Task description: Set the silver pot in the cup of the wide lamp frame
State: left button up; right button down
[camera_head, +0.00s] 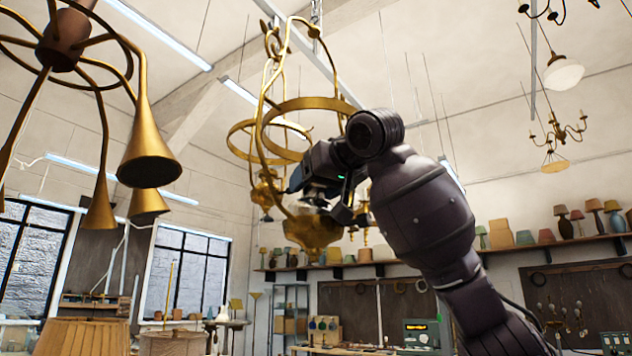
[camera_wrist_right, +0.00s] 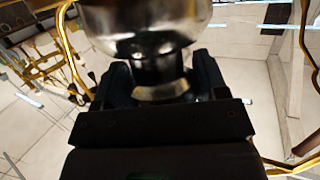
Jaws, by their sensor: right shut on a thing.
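The wide lamp frame (camera_head: 262,122) is brass, with a large ring and curved side arms, and hangs in the middle of the head view. Its round brass cup (camera_head: 312,232) is at the bottom. My right gripper (camera_head: 322,192) is inside the frame, below the ring and just above the cup. It is shut on the silver pot (camera_wrist_right: 150,15), whose dark neck and flared foot show between the fingers in the right wrist view. In the head view the pot is mostly hidden by the gripper; I cannot tell whether it touches the cup. My left gripper is out of view.
Another brass frame (camera_head: 240,128) hangs close behind, to the left. A brass chandelier with cone shades (camera_head: 148,160) hangs at the near left. A pleated lampshade (camera_head: 85,338) stands at the lower left. A shelf of lamps (camera_head: 545,242) runs along the right wall.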

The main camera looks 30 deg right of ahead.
jog(key=shift+w+f, duration=0.35)
jog(key=shift+f, duration=0.2)
jog(key=c, duration=0.5)
grip_release()
jog(key=shift+c, duration=0.2)
jog(key=o, duration=0.4)
jog(key=shift+w+d, duration=0.15)
jog(key=shift+w, duration=0.2)
jog(key=shift+o, duration=0.2)
jog(key=shift+s+r, duration=0.1)
jog(key=shift+s, duration=0.2)
pick_arm(q)
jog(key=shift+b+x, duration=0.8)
jog(key=shift+b, duration=0.3)
pick_arm(e)
jog(key=s+r, duration=0.2)
jog(key=s, duration=0.8)
jog(key=shift+s, duration=0.15)
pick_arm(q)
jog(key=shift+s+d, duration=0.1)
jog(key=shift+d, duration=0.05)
